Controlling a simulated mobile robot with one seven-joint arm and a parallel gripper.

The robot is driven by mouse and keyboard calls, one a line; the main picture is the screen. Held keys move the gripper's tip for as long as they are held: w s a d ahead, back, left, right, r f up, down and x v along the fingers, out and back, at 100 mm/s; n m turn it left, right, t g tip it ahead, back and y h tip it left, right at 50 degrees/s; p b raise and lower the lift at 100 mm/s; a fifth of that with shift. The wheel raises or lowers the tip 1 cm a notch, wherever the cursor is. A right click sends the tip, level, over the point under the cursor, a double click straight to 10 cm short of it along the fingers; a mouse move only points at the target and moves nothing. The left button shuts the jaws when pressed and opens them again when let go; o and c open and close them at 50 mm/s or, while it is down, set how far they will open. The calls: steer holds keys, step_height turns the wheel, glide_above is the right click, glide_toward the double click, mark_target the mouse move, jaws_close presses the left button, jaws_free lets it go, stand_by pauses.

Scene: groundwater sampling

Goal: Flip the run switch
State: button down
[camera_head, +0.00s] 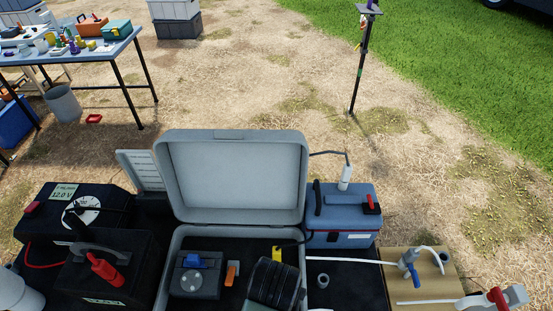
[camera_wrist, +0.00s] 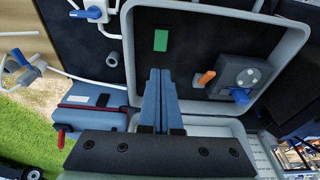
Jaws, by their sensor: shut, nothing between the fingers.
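An open grey case (camera_head: 234,233) stands on the dark table, with its lid raised at the back. Inside is a black control box (camera_head: 197,281) with a blue knob (camera_head: 194,260). Beside the box is a small orange lever (camera_head: 232,273), which looks like the run switch. The lever also shows in the wrist view (camera_wrist: 206,77), right of my gripper (camera_wrist: 157,74). My gripper's fingers are shut and empty, pointing into the case, apart from the lever in the picture. My dark wrist covers part of the case's right side in the head view.
A blue box (camera_head: 341,214) with a red latch stands right of the case. A black battery unit (camera_head: 70,212) and a black box with a red clamp (camera_head: 105,269) stand left. A wooden board (camera_head: 425,285) carries a blue valve and white tubing at right. A green patch (camera_wrist: 160,41) marks the case floor.

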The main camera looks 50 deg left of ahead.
steer(key=f, duration=0.4)
steer(key=w+a+f, duration=0.1)
steer(key=f, duration=0.4)
steer(key=a+f, duration=0.1)
steer(key=f, duration=0.3)
steer(key=shift+w+f, duration=0.35)
